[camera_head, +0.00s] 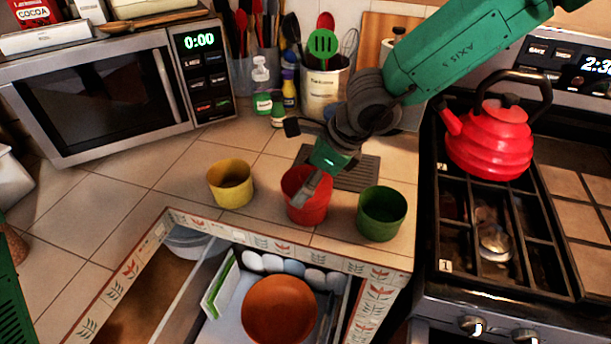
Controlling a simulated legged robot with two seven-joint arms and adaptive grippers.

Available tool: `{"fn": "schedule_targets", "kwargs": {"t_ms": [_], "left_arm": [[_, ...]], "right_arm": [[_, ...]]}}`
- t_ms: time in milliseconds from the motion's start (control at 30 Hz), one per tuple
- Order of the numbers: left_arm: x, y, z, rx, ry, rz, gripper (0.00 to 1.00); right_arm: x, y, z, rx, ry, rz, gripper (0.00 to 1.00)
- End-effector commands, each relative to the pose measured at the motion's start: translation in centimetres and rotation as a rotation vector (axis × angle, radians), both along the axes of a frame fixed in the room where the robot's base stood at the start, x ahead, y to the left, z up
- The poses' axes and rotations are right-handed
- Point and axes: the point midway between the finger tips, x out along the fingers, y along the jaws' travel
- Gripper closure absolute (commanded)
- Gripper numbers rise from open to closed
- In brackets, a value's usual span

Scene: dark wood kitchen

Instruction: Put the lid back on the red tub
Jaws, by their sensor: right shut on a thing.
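The red tub (312,214) stands upright on the tiled counter, between a yellow tub (231,187) and a green tub (381,217). My right gripper (303,196) comes down from the upper right and is shut at the red tub's rim. Its fingers overlap the tub's near left side and hide part of the rim. The wrist covers part of the tub's back. I cannot make out a separate lid. My left gripper is out of view.
An open drawer below the counter edge holds an orange-brown bowl (279,309). A dark slatted mat (356,172) lies behind the tubs. A red kettle (490,140) stands on the stove at right. A microwave (95,95) and utensil pots (325,90) stand behind.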

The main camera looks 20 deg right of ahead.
Motion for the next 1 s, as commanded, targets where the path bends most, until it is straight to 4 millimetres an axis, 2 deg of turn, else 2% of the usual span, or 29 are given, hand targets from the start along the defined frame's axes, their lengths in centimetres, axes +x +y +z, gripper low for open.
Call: {"fn": "schedule_targets", "kwargs": {"t_ms": [1000], "left_arm": [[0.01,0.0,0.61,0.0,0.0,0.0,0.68]], "right_arm": [[-0.01,-0.34,-0.21,0.0,0.0,-0.001,0.38]]}}
